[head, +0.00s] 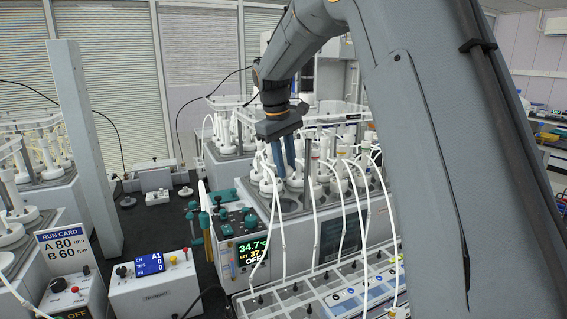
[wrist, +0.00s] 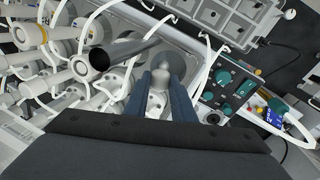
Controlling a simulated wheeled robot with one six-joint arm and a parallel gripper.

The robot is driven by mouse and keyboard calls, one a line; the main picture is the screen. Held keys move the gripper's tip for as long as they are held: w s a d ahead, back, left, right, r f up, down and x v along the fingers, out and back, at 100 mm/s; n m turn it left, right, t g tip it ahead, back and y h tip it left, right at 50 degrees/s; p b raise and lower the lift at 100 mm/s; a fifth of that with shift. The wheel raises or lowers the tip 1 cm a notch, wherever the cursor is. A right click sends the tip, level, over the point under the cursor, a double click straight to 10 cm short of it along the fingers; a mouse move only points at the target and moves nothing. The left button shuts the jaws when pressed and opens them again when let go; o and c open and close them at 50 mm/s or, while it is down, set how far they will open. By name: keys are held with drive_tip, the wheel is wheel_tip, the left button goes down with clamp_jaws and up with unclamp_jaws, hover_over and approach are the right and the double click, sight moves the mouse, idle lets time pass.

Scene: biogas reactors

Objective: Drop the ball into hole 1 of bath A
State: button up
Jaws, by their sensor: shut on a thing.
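My gripper (head: 284,168) points down over the front left part of the water bath (head: 262,205) in the head view. In the wrist view, its two blue-grey fingers (wrist: 159,85) are closed on a small pale rounded thing, which looks like the ball (wrist: 160,78). The ball cannot be made out in the head view. A round grey opening (wrist: 177,62) shows just beyond the fingertips in the wrist view. An opening without a bottle (head: 289,207) also shows at the bath's front edge in the head view. I cannot read any hole number or bath letter.
White-capped bottles with tubes (head: 318,185) crowd the bath right of my gripper. A dark metal tube (wrist: 125,55) stands close to the fingers. The bath's display (head: 253,250) reads 34.7. A tray with tubing (head: 300,298) lies in front. Another bath stands at left.

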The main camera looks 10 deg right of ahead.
wheel_tip(320, 180, down, 6)
drive_tip(key=b, duration=0.5)
drive_tip(key=shift+s+d, duration=0.1)
drive_tip(key=o, duration=1.1)
drive_tip(key=shift+r, duration=0.1)
drive_tip(key=r, duration=0.2)
drive_tip(key=a+r+b, duration=0.1)
drive_tip(key=r, duration=0.2)
drive_tip(key=r+b, duration=0.1)
drive_tip(key=r, duration=0.1)
drive_tip(key=shift+s+a+r, duration=0.15)
drive_tip(key=shift+s+r, duration=0.15)
drive_tip(key=shift+s, duration=0.05)
